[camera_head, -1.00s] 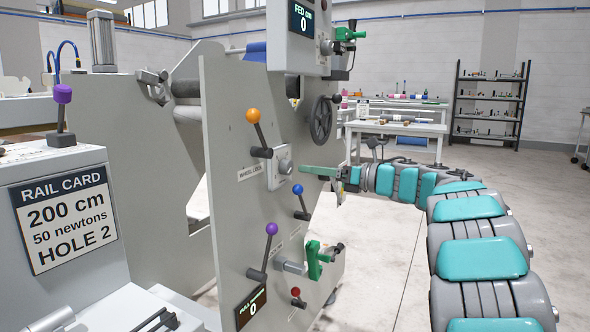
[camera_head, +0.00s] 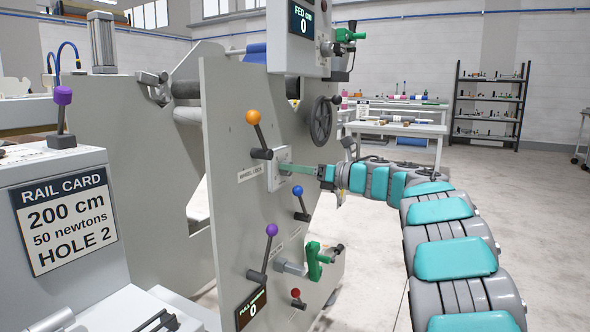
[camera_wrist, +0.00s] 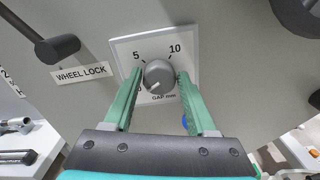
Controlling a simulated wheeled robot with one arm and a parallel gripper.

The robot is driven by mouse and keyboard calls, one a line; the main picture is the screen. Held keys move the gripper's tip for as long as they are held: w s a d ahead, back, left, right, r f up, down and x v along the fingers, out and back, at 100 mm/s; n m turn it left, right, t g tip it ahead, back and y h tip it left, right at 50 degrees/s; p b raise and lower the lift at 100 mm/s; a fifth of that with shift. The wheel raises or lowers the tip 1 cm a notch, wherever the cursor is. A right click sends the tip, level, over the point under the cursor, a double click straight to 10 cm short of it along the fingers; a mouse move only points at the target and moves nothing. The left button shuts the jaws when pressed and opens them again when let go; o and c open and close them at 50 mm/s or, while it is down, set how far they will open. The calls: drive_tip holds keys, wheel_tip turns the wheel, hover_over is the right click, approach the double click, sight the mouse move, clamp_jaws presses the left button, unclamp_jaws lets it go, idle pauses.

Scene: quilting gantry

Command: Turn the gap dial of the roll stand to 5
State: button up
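The gap dial (camera_wrist: 159,73) is a round grey knob on a pale square plate (camera_wrist: 122,50) marked 5 and 10, with "GAP mm" below. Its white mark points to the lower left, below the 5, towards a number partly hidden by a finger. My gripper (camera_wrist: 160,74) is open, with one green finger on each side of the knob. A narrow gap seems to show between the knob and each finger. In the head view my fingers reach the dial plate (camera_head: 272,178) on the roll stand (camera_head: 228,130), and the knob is largely hidden.
The wheel lock lever (camera_head: 257,133) with an orange ball is just above left of the dial. A blue-ball lever (camera_head: 300,202) is below, and a black handwheel (camera_head: 321,120) is above right. A purple-ball lever (camera_head: 266,252) and green crank (camera_head: 315,262) are lower. Floor at right is open.

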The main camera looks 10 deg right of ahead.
clamp_jaws()
drive_tip(key=shift+r+m+p, duration=0.1)
drive_tip(key=shift+m+p, duration=0.25)
drive_tip(key=shift+m, duration=0.05)
drive_tip(key=shift+w+f+m+p, duration=0.1)
drive_tip(key=shift+m+p, duration=3.3)
drive_tip(key=shift+m, duration=0.3)
drive_tip(key=shift+f+m+p, duration=0.1)
drive_tip(key=shift+m+p, duration=3.25)
drive_tip(key=shift+m, duration=0.35)
